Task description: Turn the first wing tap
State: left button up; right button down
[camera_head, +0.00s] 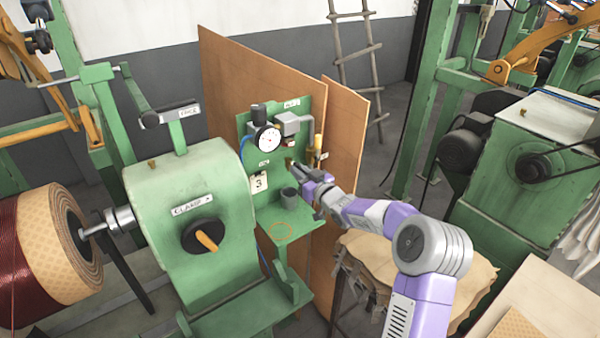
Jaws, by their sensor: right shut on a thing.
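The small green panel stand (303,108) carries a round white gauge (267,139), and a small brass-coloured tap part (288,161) shows below and to the right of the gauge. My right gripper (294,167) reaches in from the right and is at this tap part, shut on it. The fingertips cover most of the tap, so its angle cannot be told. My left gripper is not in view.
A grey cup (289,196) stands on the green shelf (303,217) below my right gripper. A card marked 3 (259,182) hangs left of it. A green machine (192,185) with a black-and-orange knob stands left. Brown boards (229,85) stand behind the panel.

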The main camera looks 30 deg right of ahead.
dwell(0.3)
jog(key=m+p, duration=0.3)
jog(key=m, duration=0.3)
jog(key=m+p, duration=0.3)
jog(key=m, duration=0.2)
jog(key=m+p, duration=0.3)
jog(key=m, duration=0.3)
jog(key=shift+d+f+m+p, duration=0.3)
jog(key=shift+p, duration=0.05)
jog(key=shift+m, duration=0.3)
jog(key=c, duration=1.1)
grip_release()
jog(key=shift+c, duration=0.2)
